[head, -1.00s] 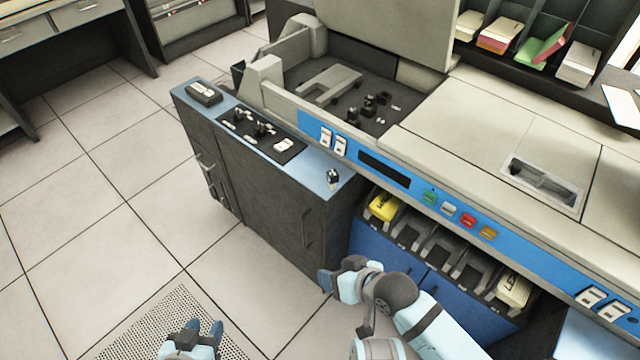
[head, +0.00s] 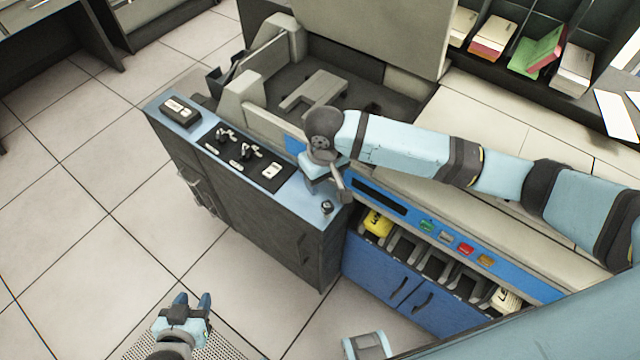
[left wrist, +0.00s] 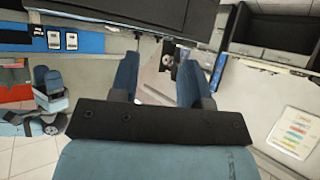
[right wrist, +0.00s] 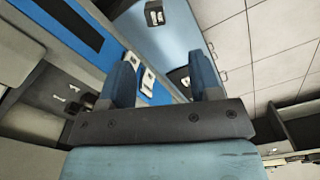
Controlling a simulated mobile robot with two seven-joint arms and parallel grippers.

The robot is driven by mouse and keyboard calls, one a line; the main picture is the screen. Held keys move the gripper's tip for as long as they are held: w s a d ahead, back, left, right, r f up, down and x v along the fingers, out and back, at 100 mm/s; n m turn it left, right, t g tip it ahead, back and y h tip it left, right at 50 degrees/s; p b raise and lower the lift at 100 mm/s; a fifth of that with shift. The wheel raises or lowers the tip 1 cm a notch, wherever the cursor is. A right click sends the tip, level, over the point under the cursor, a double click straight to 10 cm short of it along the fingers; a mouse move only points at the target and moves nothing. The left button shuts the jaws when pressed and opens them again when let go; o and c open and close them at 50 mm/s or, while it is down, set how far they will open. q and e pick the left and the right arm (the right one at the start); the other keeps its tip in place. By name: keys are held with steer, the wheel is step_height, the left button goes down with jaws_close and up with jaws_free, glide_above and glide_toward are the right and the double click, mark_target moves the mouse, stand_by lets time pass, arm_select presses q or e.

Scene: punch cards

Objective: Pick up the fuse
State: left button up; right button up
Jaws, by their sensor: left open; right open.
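I cannot identify the fuse with certainty. A small dark knob-like piece (head: 326,206) stands on the blue cabinet top, just below my right gripper (head: 325,184) in the head view; a similar piece (right wrist: 185,82) shows near the right finger in the right wrist view. Small white pieces (right wrist: 74,88) lie beside dark blocks (right wrist: 88,99) in the machine's open bay, left in that view. My left gripper (head: 192,304) is open and empty, low over the floor, away from the machine.
The grey machine (head: 480,115) has a raised lid (head: 375,35) and an open bay (head: 375,95), partly hidden by my right arm. The cabinet (head: 245,215) carries a black switch panel (head: 248,160). Card slots (head: 432,258) sit below the front strip. Floor is clear at left.

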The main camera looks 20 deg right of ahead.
mark_target(325, 203)
steer(key=shift+s+d+f, duration=0.1)
steer(key=shift+f, duration=0.05)
steer(key=f, duration=0.3)
steer(key=shift+s, duration=0.25)
step_height(325, 203, down, 4)
steer(key=shift+f, duration=0.55)
steer(key=f, duration=0.5)
steer(key=shift+d, duration=0.25)
steer(key=shift+c, duration=0.6)
arm_select(q)
steer(key=shift+s+d+f, duration=0.1)
steer(key=shift+s+f, duration=0.15)
steer(key=shift+s, duration=0.35)
steer(key=shift+s+f, duration=0.25)
steer(key=shift+s, duration=0.3)
arm_select(e)
steer(key=c, duration=0.9)
